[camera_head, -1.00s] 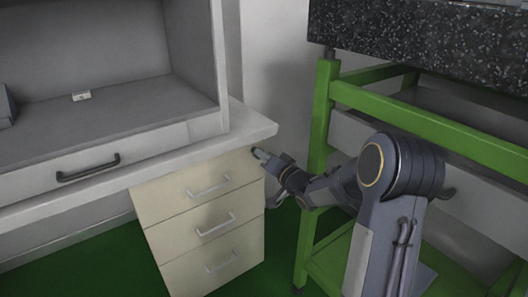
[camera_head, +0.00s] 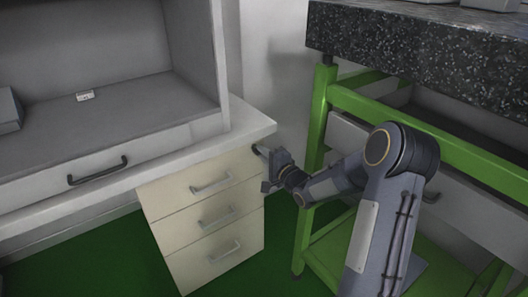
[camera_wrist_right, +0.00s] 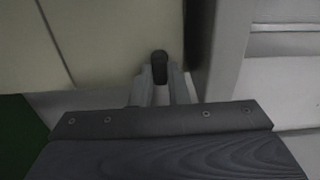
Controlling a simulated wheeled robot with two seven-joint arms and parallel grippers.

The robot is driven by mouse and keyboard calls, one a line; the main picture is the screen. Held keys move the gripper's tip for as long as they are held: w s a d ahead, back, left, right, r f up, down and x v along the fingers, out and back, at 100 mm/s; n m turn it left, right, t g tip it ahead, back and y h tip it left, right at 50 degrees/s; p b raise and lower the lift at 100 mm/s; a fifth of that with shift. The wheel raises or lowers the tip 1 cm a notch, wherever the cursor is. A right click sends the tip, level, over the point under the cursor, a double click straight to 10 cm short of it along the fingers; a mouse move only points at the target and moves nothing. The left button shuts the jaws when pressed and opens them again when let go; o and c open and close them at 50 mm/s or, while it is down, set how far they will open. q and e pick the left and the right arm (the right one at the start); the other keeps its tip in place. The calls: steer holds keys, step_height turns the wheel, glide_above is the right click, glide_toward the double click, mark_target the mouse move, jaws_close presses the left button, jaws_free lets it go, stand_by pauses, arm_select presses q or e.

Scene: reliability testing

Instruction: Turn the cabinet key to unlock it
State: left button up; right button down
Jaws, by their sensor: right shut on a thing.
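The cream drawer cabinet (camera_head: 205,220) stands under the white worktop, its drawers closed. My right gripper (camera_head: 260,151) is at the upper right corner of its front, by the top drawer. In the right wrist view, the two fingers of my right gripper (camera_wrist_right: 160,78) are shut on the small dark key (camera_wrist_right: 159,60), against the cream cabinet front (camera_wrist_right: 110,35). The lock around the key is hidden, and the key's turn angle cannot be told. My left gripper is not in view.
The white worktop edge (camera_head: 240,138) overhangs just above my right gripper. A green frame (camera_head: 316,150) with a dark speckled top (camera_head: 420,38) stands close on the right. Green floor (camera_head: 100,250) lies clear at the lower left.

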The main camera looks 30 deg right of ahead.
steer(key=shift+m, duration=0.3)
steer(key=c, duration=1.4)
jaws_free()
steer(key=s+p, duration=0.1)
steer(key=s, duration=0.7)
steer(key=shift+d+p, duration=0.3)
steer(key=shift+p, duration=0.05)
steer(key=shift+w, duration=0.1)
